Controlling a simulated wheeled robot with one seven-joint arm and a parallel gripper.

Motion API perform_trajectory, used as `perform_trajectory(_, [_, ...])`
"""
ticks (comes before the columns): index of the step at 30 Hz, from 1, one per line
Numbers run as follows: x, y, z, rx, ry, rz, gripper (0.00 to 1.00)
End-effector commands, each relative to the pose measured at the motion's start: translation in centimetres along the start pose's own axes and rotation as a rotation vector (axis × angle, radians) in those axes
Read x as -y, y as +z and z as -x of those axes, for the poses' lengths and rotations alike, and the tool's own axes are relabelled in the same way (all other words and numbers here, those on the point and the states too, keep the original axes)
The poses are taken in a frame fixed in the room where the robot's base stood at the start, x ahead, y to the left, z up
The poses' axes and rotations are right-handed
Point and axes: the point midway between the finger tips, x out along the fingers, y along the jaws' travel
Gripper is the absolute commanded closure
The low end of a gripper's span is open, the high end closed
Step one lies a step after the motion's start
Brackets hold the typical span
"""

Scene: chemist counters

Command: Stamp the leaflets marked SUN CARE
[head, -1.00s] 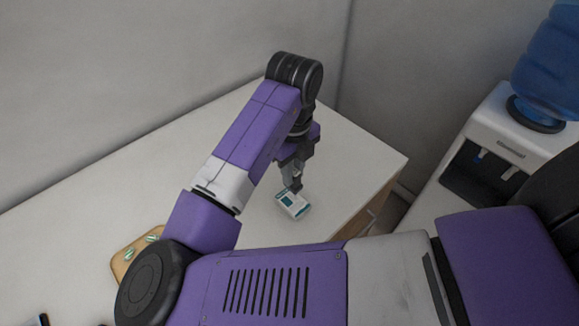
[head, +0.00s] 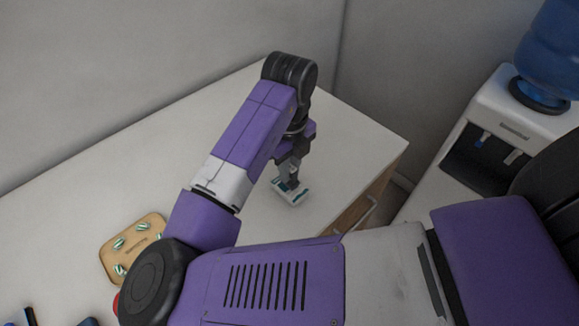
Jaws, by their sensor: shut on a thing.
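My gripper (head: 289,181) points down over the right part of the white counter. It is shut on a small dark thing at its fingertips, which is mostly hidden and could be the stamp. Just under it lies a small flat white and teal piece (head: 297,198), like a leaflet or small box. The held thing is at or very near its top; I cannot tell if they touch. No lettering can be read, so I cannot tell if it is marked SUN CARE. No other leaflet is clear in view.
A tan board (head: 112,254) with several green and white pieces lies left on the counter (head: 70,220), partly behind my arm. Dark items (head: 30,316) show at the lower left. A water cooler (head: 508,125) stands right. The counter's back is clear.

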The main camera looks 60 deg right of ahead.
Motion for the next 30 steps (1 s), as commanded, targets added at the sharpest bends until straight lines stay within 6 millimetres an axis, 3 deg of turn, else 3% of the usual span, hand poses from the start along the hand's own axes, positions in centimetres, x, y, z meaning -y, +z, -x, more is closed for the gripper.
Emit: perform_trajectory(30, [0.01, 0.00, -0.74, 0.000, 0.000, 0.000, 1.00])
